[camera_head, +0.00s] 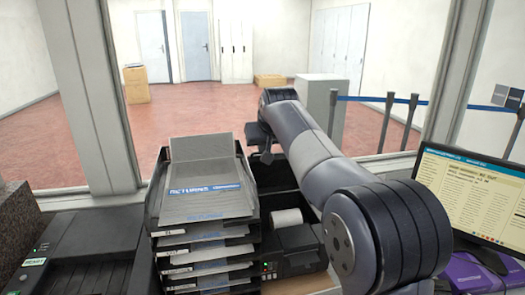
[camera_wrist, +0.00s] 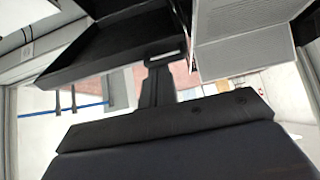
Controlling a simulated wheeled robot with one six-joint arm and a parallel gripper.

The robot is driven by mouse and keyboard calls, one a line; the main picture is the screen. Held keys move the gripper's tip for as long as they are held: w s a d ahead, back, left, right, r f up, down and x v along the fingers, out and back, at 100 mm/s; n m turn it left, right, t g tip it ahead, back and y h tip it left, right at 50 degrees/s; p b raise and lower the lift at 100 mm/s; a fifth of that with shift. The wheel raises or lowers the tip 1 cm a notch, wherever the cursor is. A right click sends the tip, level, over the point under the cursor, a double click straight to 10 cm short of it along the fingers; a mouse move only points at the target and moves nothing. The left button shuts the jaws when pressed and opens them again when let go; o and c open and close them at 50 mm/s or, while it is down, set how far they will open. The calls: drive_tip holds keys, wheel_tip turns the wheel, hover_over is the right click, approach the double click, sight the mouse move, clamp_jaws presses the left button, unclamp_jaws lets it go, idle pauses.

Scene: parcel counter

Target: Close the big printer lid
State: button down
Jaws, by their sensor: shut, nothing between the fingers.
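In the wrist view the dark panel with a raised rim, seemingly this lid (camera_wrist: 110,45), fills the upper left. My gripper (camera_head: 266,156) is shut and empty near the lid's upper edge. In the wrist view my gripper (camera_wrist: 160,62) points at the panel's edge; I cannot tell whether they touch.
A stack of black paper trays (camera_head: 152,205) stands just left of the printer and shows in the wrist view (camera_wrist: 302,30). Another dark machine (camera_head: 85,245) is at far left. A monitor (camera_head: 472,190) and a purple box (camera_head: 475,272) stand right. A window frame lies behind.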

drive_tip(key=s+d+f+t+b, duration=0.1)
drive_tip(key=s+f+t+b, duration=0.2)
drive_tip(key=s+f+b, duration=0.4)
drive_tip(key=s+b, duration=0.1)
drive_tip(key=b, duration=0.8)
drive_tip(key=shift+d+t+y+b, duration=0.3)
drive_tip(key=shift+y+b, duration=0.1)
wheel_tip(320, 180, up, 5)
drive_tip(key=p, duration=0.5)
drive_tip(key=s+d+f+b, duration=0.1)
drive_tip(key=s+f, duration=0.1)
drive_tip(key=s, duration=0.7)
drive_tip(key=shift+d+b, duration=0.35)
drive_tip(key=shift+d, duration=0.05)
drive_tip(key=shift+f, duration=0.1)
